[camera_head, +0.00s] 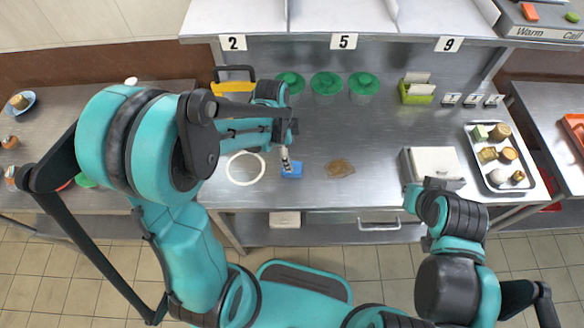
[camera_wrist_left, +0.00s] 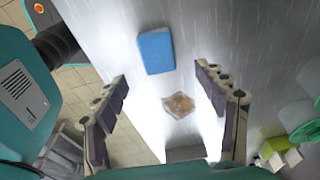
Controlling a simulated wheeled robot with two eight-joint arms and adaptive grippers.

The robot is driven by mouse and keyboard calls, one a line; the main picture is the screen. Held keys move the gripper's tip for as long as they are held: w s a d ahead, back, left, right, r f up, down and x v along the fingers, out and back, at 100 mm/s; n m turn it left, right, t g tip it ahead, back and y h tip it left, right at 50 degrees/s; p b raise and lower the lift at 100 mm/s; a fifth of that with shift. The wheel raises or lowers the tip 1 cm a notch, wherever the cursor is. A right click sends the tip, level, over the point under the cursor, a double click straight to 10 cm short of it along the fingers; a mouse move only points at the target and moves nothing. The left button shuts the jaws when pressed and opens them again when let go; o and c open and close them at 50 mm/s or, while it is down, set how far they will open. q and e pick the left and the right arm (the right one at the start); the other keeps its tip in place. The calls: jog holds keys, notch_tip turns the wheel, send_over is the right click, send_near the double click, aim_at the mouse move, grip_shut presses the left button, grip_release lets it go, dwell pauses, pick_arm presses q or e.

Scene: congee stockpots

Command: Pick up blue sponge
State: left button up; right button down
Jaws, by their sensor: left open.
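The blue sponge (camera_head: 291,170) lies flat on the steel counter, just right of a white ring. In the head view my left gripper (camera_head: 286,158) is right over its far edge and hides part of it. In the left wrist view the sponge (camera_wrist_left: 155,51) shows whole, beyond the fingertips and roughly midway between them. My left gripper (camera_wrist_left: 162,80) is open and empty, with its two fingers spread wide. My right arm comes in at the right of the head view; its gripper (camera_head: 436,184) is by the white box, and its jaws cannot be made out.
A brown stain (camera_head: 340,168) lies right of the sponge. A white ring (camera_head: 246,169) lies left of it. Green-lidded containers (camera_head: 327,84) stand at the back. A white box (camera_head: 434,166) and a tray of food (camera_head: 533,187) are at the right. The counter around the sponge is mostly clear.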

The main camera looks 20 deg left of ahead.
pick_arm(q)
notch_tip(320, 180, down, 3)
jog(key=shift+d+b, duration=0.1)
jog(key=shift+b, duration=0.45)
jog(key=f+b, duration=0.1)
jog(key=f, duration=0.1)
jog(key=f+b, duration=0.1)
jog(key=f, duration=0.2)
jog(key=shift+d, duration=0.2)
jog(key=shift+s+r, duration=0.1)
jog(key=shift+r, duration=0.05)
jog(key=c, duration=1.2)
